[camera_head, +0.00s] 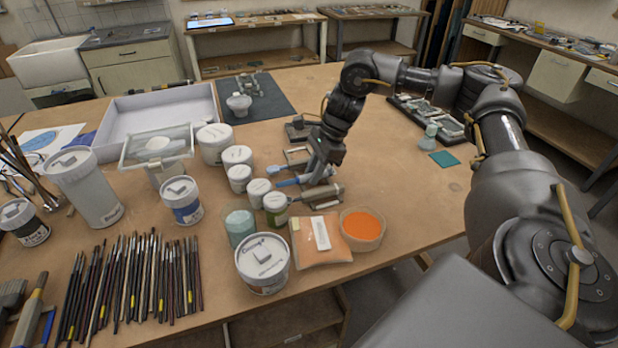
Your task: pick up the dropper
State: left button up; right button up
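My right arm reaches in from the right, over the table. Its gripper (312,178) points down at the table behind the orange bowl. A slim blue-tipped item (289,182) lies at the gripper's left side, and a brown-grey cylinder (321,193) lies just in front of it. I cannot tell for sure which thing is the dropper; it may be partly hidden by the gripper. The finger gap is too small and dark to read, so I cannot tell whether it is open or shut. My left gripper is not in view.
White-lidded jars (237,157) stand close to the gripper's left. An orange powder bowl (362,228) and an orange packet (320,240) lie in front. Many brushes (135,280) cover the front left. A small glass bottle (429,137) stands at the right. The table's right part is largely clear.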

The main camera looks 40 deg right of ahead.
aim_at(307, 174)
grip_shut()
jog(key=shift+r, duration=0.35)
notch_tip(307, 174, up, 3)
jog(key=shift+w+f+b, duration=0.1)
jog(key=shift+f+b, duration=0.1)
jog(key=shift+b, duration=0.5)
jog(key=s+a+r, duration=0.2)
jog(key=a+r, duration=0.1)
jog(key=a, duration=0.1)
jog(key=s+a+r+b, duration=0.1)
jog(key=s+a+r, duration=0.1)
jog(key=a+r, duration=0.2)
jog(key=s+a+r, duration=0.2)
jog(key=a+r, duration=0.1)
jog(key=a, duration=0.1)
jog(key=shift+a+r+b, duration=0.15)
jog(key=shift+a+b, duration=0.25)
